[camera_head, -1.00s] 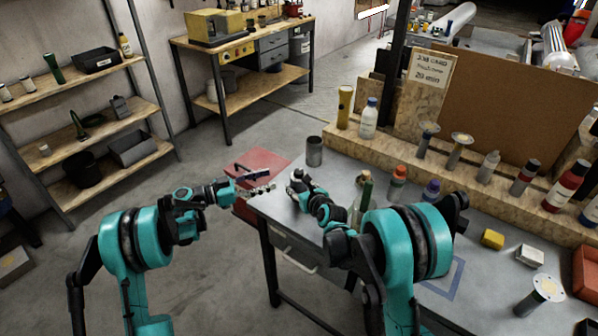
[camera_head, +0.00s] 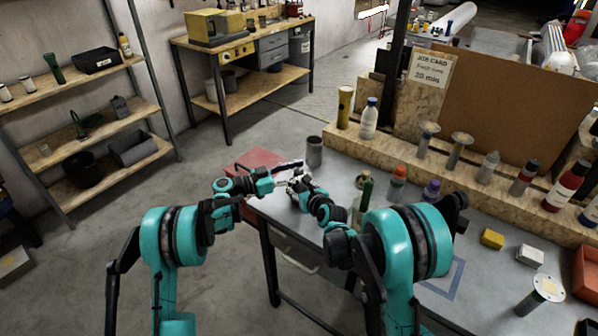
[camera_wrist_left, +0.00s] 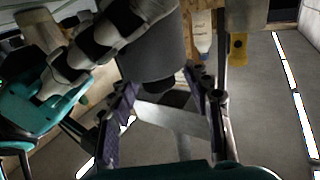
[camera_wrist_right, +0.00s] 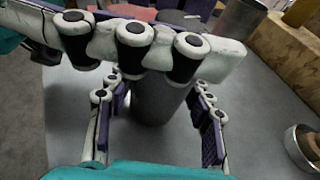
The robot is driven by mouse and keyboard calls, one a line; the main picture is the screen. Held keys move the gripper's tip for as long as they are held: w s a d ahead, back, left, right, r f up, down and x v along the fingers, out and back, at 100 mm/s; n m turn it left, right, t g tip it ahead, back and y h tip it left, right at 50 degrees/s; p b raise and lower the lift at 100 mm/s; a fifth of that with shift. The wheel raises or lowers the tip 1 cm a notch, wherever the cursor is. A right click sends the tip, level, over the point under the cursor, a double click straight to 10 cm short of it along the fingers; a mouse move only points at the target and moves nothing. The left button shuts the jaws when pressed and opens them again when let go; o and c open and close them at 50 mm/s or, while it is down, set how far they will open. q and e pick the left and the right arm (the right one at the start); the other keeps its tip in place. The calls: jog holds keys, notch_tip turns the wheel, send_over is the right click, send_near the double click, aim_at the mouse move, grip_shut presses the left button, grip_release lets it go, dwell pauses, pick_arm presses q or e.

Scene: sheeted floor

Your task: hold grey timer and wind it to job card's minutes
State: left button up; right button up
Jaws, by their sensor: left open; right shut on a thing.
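The grey timer, a dark grey cylinder (camera_wrist_right: 158,100), sits between my right gripper's (camera_wrist_right: 155,88) fingers in the right wrist view. In the head view, my right gripper (camera_head: 297,186) is shut on it over the bench's left end, and the timer is mostly hidden. My left gripper (camera_head: 284,178) meets it from the left. In the left wrist view, my left gripper (camera_wrist_left: 165,92) is open, its fingers either side of a dark end below the grey timer body (camera_wrist_left: 152,58); I cannot tell whether they touch it. The job card (camera_head: 432,68) reads 20 min; the timer's scale is not readable.
A grey cup (camera_head: 314,151) stands just behind the grippers. Bottles with orange (camera_head: 398,175) and purple caps (camera_head: 431,189) stand right of them. A red box (camera_head: 258,163) is beside the bench's left end. A yellow block (camera_head: 492,239) lies on the bench's right part.

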pick_arm(q)
grip_shut()
jog(key=shift+g, duration=0.3)
jog(key=shift+w+m+g+h, duration=0.1)
jog(key=shift+m+g+h, duration=0.25)
jog(key=shift+m+g, duration=1.35)
jog(key=shift+w+m+g+h, duration=0.1)
jog(key=shift+m+g+h, duration=0.25)
jog(key=shift+m+g, duration=1.35)
jog(key=shift+n+g, duration=0.5)
jog(key=shift+g, duration=0.3)
jog(key=shift+s+m+g, duration=0.2)
jog(key=shift+m+g, duration=0.1)
jog(key=shift+g, duration=0.2)
grip_release()
